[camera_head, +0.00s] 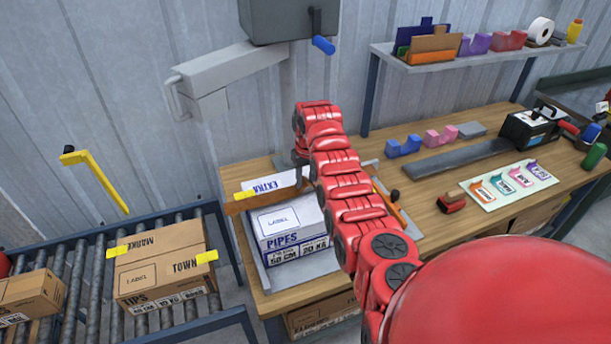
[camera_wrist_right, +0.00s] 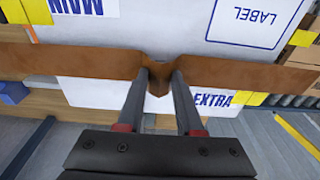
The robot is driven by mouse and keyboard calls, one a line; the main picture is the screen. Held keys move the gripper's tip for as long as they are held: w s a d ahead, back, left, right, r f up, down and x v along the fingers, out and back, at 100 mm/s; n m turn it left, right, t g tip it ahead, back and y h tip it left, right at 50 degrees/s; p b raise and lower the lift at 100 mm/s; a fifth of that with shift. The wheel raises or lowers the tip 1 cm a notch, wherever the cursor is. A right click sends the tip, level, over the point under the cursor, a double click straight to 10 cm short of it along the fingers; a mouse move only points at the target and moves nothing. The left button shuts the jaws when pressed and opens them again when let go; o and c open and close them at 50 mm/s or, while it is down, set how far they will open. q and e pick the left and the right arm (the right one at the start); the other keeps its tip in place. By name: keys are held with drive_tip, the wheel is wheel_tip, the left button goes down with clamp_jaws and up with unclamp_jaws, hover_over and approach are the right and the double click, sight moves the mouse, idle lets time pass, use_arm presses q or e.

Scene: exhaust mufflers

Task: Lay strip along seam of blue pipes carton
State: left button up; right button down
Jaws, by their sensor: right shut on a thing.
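The blue pipes carton (camera_head: 285,228) is white with blue print and stands on the near left end of the workbench, partly hidden by my right arm. A long brown strip (camera_head: 256,201) stretches across it near its top flaps. My right gripper (camera_head: 302,162) is above the carton, mostly hidden behind my red arm. In the right wrist view, my right gripper (camera_wrist_right: 157,80) is shut on the middle of the strip (camera_wrist_right: 85,62), which dips between the fingers. I cannot tell whether the strip touches the carton (camera_wrist_right: 205,22). My left gripper is not in view.
A brown carton (camera_head: 160,270) with yellow tabs sits on the roller conveyor (camera_head: 85,300) at left. A grey arm-like fixture (camera_head: 225,70) stands behind the bench. Coloured label cards (camera_head: 510,185) and a tape machine (camera_head: 530,128) occupy the bench's right side.

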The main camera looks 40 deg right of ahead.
drive_tip(key=shift+f, duration=0.55)
drive_tip(key=shift+f+b, duration=0.5)
drive_tip(key=shift+f, duration=0.05)
drive_tip(key=shift+c, duration=2.4)
unclamp_jaws()
